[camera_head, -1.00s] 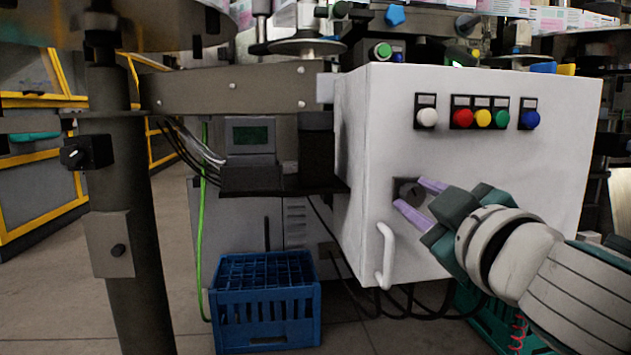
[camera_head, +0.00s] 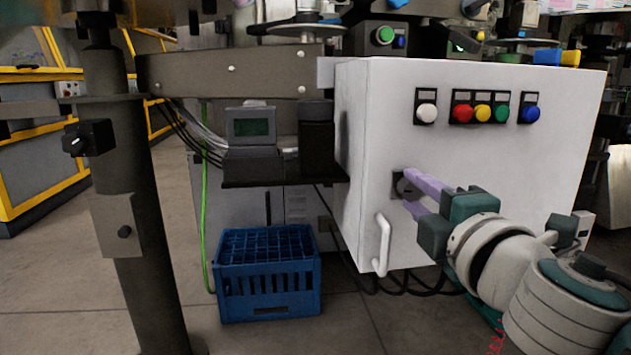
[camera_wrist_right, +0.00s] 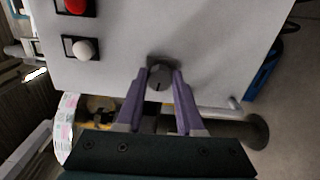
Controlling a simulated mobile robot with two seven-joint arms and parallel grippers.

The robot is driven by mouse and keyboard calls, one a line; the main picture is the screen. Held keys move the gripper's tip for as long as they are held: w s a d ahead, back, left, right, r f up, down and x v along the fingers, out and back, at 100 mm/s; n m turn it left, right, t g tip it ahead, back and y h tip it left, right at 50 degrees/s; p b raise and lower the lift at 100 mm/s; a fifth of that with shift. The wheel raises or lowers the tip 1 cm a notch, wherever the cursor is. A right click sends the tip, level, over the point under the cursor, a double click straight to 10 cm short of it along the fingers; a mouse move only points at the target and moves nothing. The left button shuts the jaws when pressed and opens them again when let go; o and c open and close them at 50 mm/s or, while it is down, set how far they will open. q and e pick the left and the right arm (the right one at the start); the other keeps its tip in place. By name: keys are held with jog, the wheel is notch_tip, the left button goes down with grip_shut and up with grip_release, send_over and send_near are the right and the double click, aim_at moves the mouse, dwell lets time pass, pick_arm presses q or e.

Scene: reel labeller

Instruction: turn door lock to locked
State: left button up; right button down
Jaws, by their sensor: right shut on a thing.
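The door lock is a dark round knob on a dark square plate (camera_head: 400,186) on the front of a white cabinet (camera_head: 470,160), left of its middle. In the right wrist view the lock knob (camera_wrist_right: 159,76) shows between the fingertips, with a dark slot line on its face. My right gripper (camera_head: 414,190) is at the lock, its purple fingers reaching in from the right and shut on the knob. The fingers also show on both sides of the knob in the right wrist view (camera_wrist_right: 158,88). In the head view they partly hide the knob. My left gripper is not in view.
A white door handle (camera_head: 383,245) sticks out below the lock. A row of coloured buttons (camera_head: 482,112) is above it. A blue crate (camera_head: 267,300) stands on the floor at the left. A dark post (camera_head: 135,230) rises further left.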

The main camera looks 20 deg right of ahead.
jog(key=shift+n, duration=0.8)
jog(key=c, duration=0.5)
grip_release()
jog(key=shift+s, duration=0.25)
jog(key=v, duration=0.9)
jog(key=shift+s+a, duration=0.15)
jog(key=shift+s, duration=0.05)
